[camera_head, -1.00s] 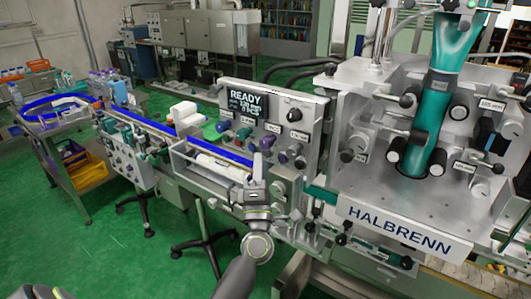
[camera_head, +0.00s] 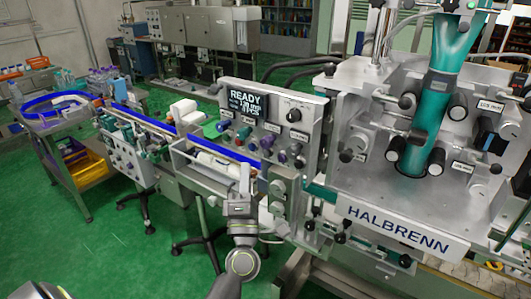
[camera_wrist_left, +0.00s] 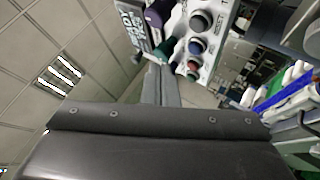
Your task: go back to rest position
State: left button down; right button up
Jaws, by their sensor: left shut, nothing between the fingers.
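My left gripper (camera_head: 244,178) is in front of the machine, just below and in front of the button panel (camera_head: 262,135). Its narrow fingers point up, are closed together and hold nothing. In the left wrist view the closed fingers (camera_wrist_left: 160,85) stand beyond my dark gripper body, with the panel's coloured buttons (camera_wrist_left: 198,45) beyond them. It appears apart from the panel. My right gripper is not in view.
The HALBRENN machine (camera_head: 400,228) with its teal sleeve (camera_head: 428,120) stands at the right. A blue-edged conveyor (camera_head: 145,123) runs to the left, towards a cart with a yellow bin (camera_head: 88,172).

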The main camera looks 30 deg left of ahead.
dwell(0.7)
pick_arm(q)
jog(key=w+d+f+m+g+h+b, duration=0.15)
jog(key=f+m+h, duration=0.35)
jog(key=f, duration=0.6)
jog(key=w+d+f+m+g+h, duration=0.1)
jog(key=w+f+m+h, duration=0.1)
jog(key=f+m, duration=0.65)
jog(key=s+f+m+g+h+b, duration=0.1)
jog(key=s+f+m+g+h, duration=0.2)
jog(key=f, duration=1)
jog(key=s+f+m+g+h, duration=0.15)
jog(key=s+f, duration=0.45)
jog(key=f, duration=0.8)
jog(key=s+f+m+g, duration=0.2)
jog(key=s+f+g, duration=0.2)
jog(key=s+f, duration=0.4)
jog(key=s+f+m+g+b, duration=0.1)
jog(key=s+f+g, duration=0.3)
jog(key=s, duration=1.3)
jog(key=s+f+m+g+b, duration=0.1)
jog(key=s+f+m+g, duration=0.3)
jog(key=s+f, duration=0.8)
jog(key=shift+s+a+f+g, duration=0.3)
jog(key=shift+a+f+g, duration=0.15)
jog(key=shift+g, duration=0.05)
